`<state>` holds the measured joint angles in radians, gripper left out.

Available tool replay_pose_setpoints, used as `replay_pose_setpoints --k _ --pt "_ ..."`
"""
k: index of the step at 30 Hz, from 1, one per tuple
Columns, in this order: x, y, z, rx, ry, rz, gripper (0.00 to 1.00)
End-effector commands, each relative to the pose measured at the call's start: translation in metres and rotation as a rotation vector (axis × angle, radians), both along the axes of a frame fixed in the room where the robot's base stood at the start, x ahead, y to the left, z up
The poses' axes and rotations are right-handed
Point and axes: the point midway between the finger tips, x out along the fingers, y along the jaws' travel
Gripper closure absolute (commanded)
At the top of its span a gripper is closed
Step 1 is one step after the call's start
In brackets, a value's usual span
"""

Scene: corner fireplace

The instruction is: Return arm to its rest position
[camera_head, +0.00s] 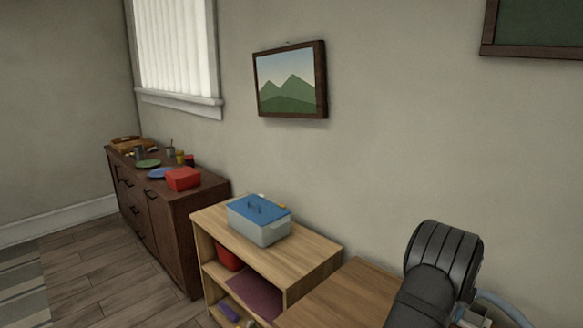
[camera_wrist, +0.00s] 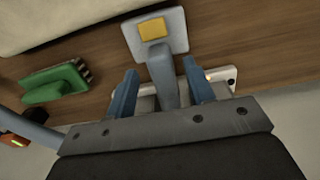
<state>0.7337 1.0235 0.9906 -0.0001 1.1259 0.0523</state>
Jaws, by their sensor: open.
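My gripper (camera_wrist: 158,68) shows in the wrist view with its two blue fingers apart, so it is open. A grey item with a square head and a yellow patch (camera_wrist: 152,30) is seen between the fingers, its stem running down toward the gripper's base. There are gaps between the stem and both fingers at their tips. I cannot tell how far below the fingers it is. In the head view only a dark part of my arm shows at the lower right; the gripper is not visible there.
In the wrist view a green brush-like item (camera_wrist: 55,85) lies on a wooden surface (camera_wrist: 105,55), and a pale item (camera_wrist: 225,76) is partly hidden behind the right finger. In the head view a blue-lidded box (camera_head: 262,232) stands on a shelf unit (camera_head: 315,257), left of my arm.

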Motion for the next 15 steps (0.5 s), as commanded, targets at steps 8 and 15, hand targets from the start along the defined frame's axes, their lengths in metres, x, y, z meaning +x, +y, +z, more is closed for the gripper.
replay_pose_setpoints --k 8,15 --pt "0.0 0.0 -0.02 -0.002 -0.002 0.0 0.51" --pt "0.0 0.0 0.03 -0.002 -0.002 0.0 0.51"
